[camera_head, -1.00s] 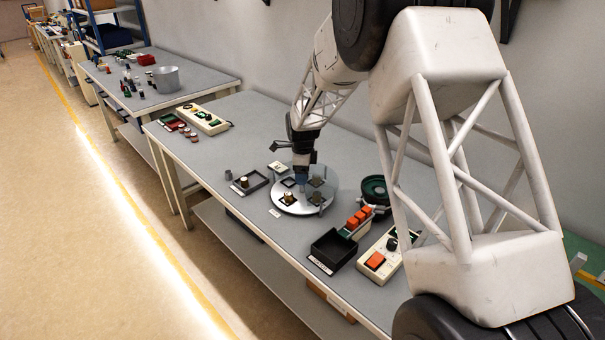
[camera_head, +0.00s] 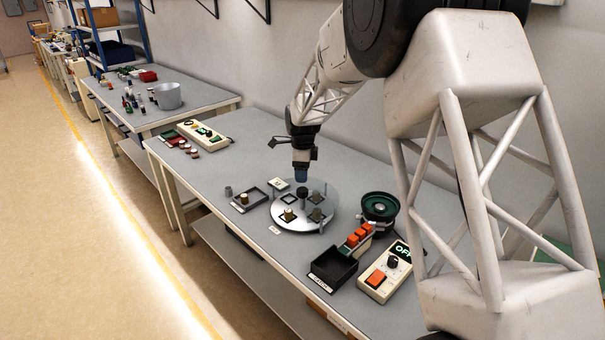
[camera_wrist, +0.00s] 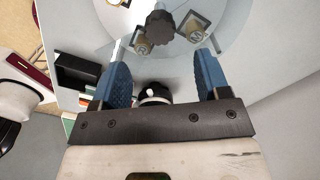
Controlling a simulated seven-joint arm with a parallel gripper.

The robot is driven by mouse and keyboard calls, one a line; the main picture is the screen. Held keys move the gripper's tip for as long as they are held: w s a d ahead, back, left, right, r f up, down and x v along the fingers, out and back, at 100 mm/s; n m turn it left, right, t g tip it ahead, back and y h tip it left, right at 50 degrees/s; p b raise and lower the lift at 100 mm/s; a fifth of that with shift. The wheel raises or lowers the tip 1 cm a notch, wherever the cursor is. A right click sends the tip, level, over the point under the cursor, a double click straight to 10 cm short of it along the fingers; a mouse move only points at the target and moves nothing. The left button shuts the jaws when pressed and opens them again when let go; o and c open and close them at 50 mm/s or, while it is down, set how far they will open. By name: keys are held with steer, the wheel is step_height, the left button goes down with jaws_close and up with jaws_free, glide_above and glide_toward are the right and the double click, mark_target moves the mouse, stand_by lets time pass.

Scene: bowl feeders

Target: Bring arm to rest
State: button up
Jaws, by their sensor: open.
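My gripper (camera_head: 301,174) hangs above the back edge of a round metal turntable (camera_head: 289,224) on the grey table. Square holders sit around the knob.
A green-and-black bowl feeder (camera_head: 380,207) stands right of the turntable. In front are a black bin (camera_head: 333,267), orange blocks (camera_head: 359,235) and a control box (camera_head: 377,279) reading "OFF". A small tray (camera_head: 248,200) lies left.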

steer(key=s+d+r+n+t, duration=0.1)
steer(key=s+d+r+n, duration=0.6)
steer(key=s, duration=0.5)
steer(key=s+d+r+n, duration=0.2)
steer(key=s+d+r, duration=0.3)
steer(key=s+r, duration=0.55)
steer(key=s+d+n, duration=0.2)
steer(key=s+n, duration=0.1)
steer(key=s, duration=0.7)
steer(key=s+d+f+n+t, duration=0.1)
steer(key=s+d+n, duration=0.1)
steer(key=s, duration=0.8)
steer(key=s+d+f+n, duration=0.1)
steer(key=s+d+n, duration=0.2)
steer(key=s, duration=0.7)
steer(key=shift+s+n+t, duration=0.25)
steer(key=shift+n+t, duration=0.05)
steer(key=shift+n, duration=0.7)
